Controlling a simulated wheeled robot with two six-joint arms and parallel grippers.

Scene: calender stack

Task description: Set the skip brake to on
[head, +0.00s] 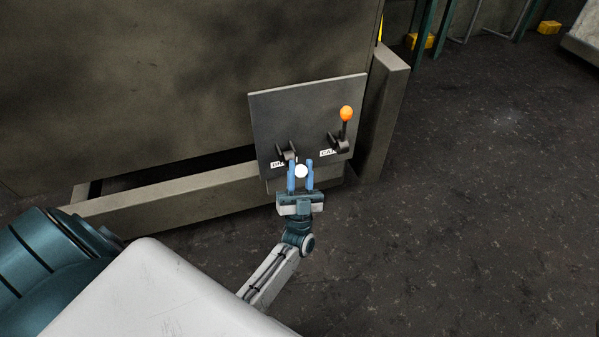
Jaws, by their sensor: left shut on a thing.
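A dark panel (300,110) on the side of the skip carries two levers. The left lever has a white knob (301,171) and a black bracket (286,151); a white label (277,164) beside it is partly hidden and I cannot read it fully. Its knob is low, tipped out towards me. My left gripper (300,168), with blue fingers, is shut on the white knob, one finger on each side. My right gripper is not in view.
The right lever, with an orange knob (346,113), stands up, close to the right of my gripper, above a label (328,154) starting "CA". A beam (180,199) runs left of the panel and a post (385,110) stands right of it. The floor (450,220) on the right is clear.

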